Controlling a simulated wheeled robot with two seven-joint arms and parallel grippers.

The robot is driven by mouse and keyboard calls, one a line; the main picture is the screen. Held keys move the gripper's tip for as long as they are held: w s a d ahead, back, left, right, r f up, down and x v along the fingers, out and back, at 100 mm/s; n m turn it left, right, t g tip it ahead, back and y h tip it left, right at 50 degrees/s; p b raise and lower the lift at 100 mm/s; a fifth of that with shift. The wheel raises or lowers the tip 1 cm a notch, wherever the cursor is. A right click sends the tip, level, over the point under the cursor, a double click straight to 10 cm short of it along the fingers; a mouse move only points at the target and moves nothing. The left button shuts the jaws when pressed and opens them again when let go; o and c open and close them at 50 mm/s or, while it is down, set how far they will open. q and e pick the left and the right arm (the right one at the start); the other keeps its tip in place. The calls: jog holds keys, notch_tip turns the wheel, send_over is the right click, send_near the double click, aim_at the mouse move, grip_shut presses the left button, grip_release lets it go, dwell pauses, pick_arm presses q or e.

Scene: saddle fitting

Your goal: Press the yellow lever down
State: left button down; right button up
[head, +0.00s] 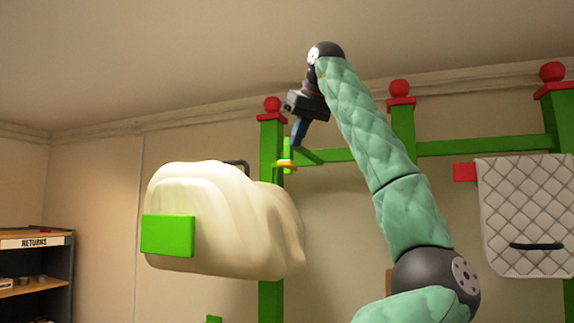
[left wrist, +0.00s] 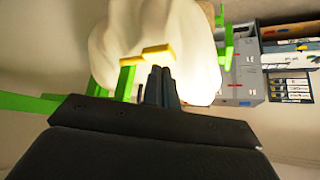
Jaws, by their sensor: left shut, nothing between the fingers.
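The yellow lever (head: 286,164) is a small bar on the green post, beside the cream-coloured saddle (head: 215,215). In the left wrist view the yellow lever (left wrist: 147,55) lies across the picture, in front of the saddle (left wrist: 150,30). My left gripper (head: 295,144) points down from above, its fingertips just above the lever in the head view. Its dark fingers (left wrist: 160,72) are together and empty, with the tips close below the lever in the left wrist view. I cannot tell whether they touch it. My right gripper is not in view.
A green frame (head: 480,146) with red-capped posts stands behind. A green block (head: 167,236) is at the saddle's near end. A grey quilted pad (head: 525,215) hangs at the right. A shelf marked RETURNS (head: 35,243) stands at the far left.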

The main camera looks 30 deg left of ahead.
aim_at(292, 166)
pick_arm(q)
jog(key=x, duration=0.4)
jog(key=shift+w+f, duration=0.1)
jog(key=shift+f, duration=0.05)
jog(key=shift+w+a, duration=0.1)
jog(key=shift+a, duration=0.05)
